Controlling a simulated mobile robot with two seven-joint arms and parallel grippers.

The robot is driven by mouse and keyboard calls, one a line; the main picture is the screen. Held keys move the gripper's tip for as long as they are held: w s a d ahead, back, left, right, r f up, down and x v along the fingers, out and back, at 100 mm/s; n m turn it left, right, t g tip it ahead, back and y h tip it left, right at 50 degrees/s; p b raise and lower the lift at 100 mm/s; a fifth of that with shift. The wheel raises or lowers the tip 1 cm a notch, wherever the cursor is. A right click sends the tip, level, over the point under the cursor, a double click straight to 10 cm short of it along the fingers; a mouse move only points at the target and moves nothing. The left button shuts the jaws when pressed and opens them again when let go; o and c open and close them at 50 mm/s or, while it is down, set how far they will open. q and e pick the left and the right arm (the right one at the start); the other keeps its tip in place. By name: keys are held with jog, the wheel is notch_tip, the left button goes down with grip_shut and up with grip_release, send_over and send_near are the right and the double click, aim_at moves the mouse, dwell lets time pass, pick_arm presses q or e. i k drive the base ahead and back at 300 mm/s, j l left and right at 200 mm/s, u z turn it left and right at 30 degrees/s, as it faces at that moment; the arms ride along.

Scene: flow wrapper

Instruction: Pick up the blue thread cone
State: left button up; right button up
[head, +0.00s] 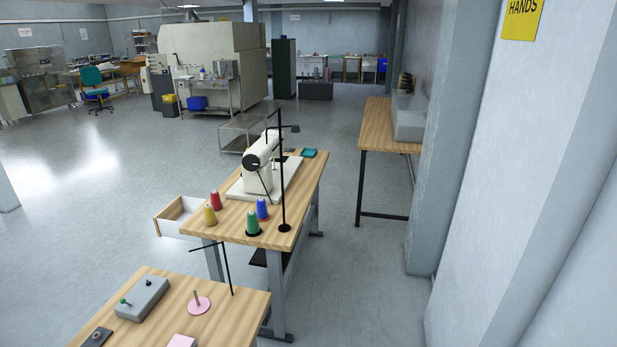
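The blue thread cone (262,208) stands upright on the wooden sewing table (311,184), near its front right part. A green cone (253,223) on a dark base stands just in front of it and slightly to the left. A red cone (216,200) and a yellow cone (210,215) stand to the left. A black thread stand pole (282,170) rises just right of the blue cone. Neither of my grippers is in view, and nothing holds the blue cone.
A white sewing machine (264,150) stands behind the cones. An open drawer (178,217) juts out left of the table. A nearer wooden table (245,302) is in front. Floor (355,265) is clear to the right, up to a wall and pillar (440,170).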

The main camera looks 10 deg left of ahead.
aim_at(261, 210)
jog(key=i+l+u, duration=0.2)
jog(key=i, duration=0.3)
jog(key=i+u, duration=0.2)
jog(key=i, duration=0.25)
jog(key=i+l+u, duration=0.2)
jog(key=i, duration=0.3)
jog(key=i+l+u, duration=0.15)
jog(key=u, duration=0.3)
jog(key=i+l+u, duration=0.25)
jog(key=u, duration=0.15)
jog(key=i+l+u, duration=0.2)
jog(key=u, duration=0.25)
